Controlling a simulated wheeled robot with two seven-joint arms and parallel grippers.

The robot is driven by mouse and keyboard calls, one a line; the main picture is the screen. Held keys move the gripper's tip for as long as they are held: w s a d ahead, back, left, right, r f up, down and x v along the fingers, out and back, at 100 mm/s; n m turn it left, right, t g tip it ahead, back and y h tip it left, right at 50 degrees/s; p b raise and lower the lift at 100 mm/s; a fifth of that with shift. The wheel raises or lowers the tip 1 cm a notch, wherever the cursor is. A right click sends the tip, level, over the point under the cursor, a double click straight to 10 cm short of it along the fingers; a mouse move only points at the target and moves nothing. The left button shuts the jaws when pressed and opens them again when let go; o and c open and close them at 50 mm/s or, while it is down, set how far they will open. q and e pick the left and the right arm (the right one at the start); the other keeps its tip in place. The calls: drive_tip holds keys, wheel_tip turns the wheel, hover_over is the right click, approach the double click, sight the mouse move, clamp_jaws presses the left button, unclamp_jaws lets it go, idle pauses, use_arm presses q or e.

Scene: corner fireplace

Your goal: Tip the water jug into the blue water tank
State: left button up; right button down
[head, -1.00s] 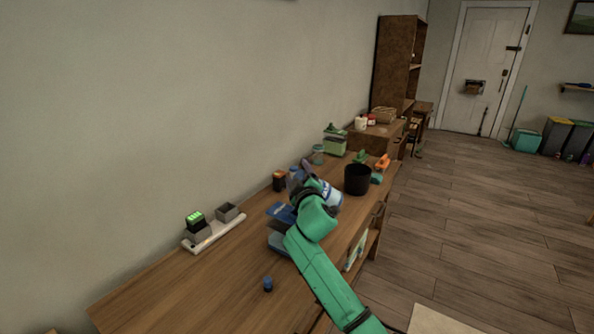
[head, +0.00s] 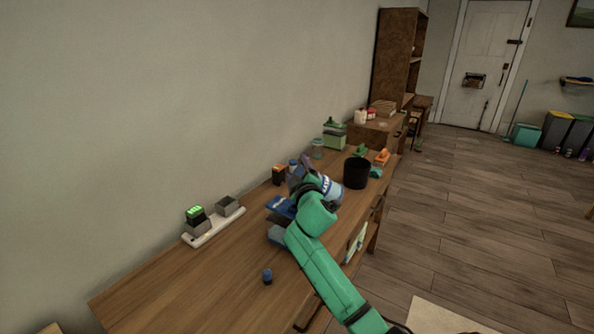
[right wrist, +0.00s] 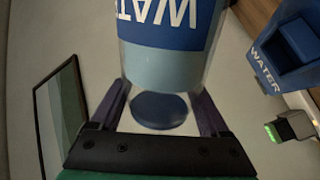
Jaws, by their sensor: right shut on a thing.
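The water jug (right wrist: 165,65) has a blue label with white letters and fills the middle of the right wrist view. My right gripper (right wrist: 162,100) is shut on it, one dark finger on each side. In the head view the jug (head: 331,188) is held above the table, partly hidden by my green arm and wrist. The blue water tank (head: 281,207) stands on the table just left of my wrist, its lower part partly covered by my arm. In the right wrist view the tank (right wrist: 270,72) is at the right, apart from the jug. My left gripper is out of view.
A black cup (head: 357,174) stands close to the right of the jug. A blue-capped bottle (head: 293,170) and an orange-black item (head: 279,175) are behind. The near-left table is clear.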

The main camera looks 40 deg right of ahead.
drive_tip(key=shift+f+n, duration=0.9)
drive_tip(key=shift+n, duration=0.6)
idle(1.9)
drive_tip(key=shift+f+n+b, duration=0.45)
drive_tip(key=shift+f+n, duration=1)
drive_tip(key=shift+n, duration=0.35)
idle(2.8)
